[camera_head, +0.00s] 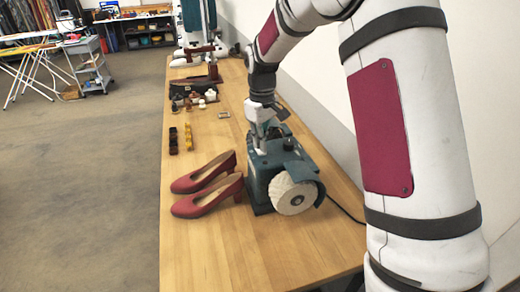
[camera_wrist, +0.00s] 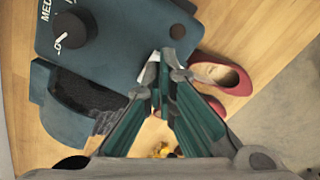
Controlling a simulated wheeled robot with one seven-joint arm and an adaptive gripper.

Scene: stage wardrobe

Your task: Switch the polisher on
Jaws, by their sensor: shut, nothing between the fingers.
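The polisher (camera_head: 290,161) is a teal machine on the table with a pale round buffing wheel (camera_head: 294,193) facing the camera. In the wrist view its teal top (camera_wrist: 110,35) carries a black dial (camera_wrist: 70,32) with white lettering that includes "MED". Contact cannot be told.
Two red heeled shoes (camera_head: 207,184) stand just left of the polisher on the wooden table (camera_head: 235,255). Brushes (camera_head: 188,137), small jars and a dark tray (camera_head: 195,86) lie farther back. A cord runs right from the polisher. The table's front is clear.

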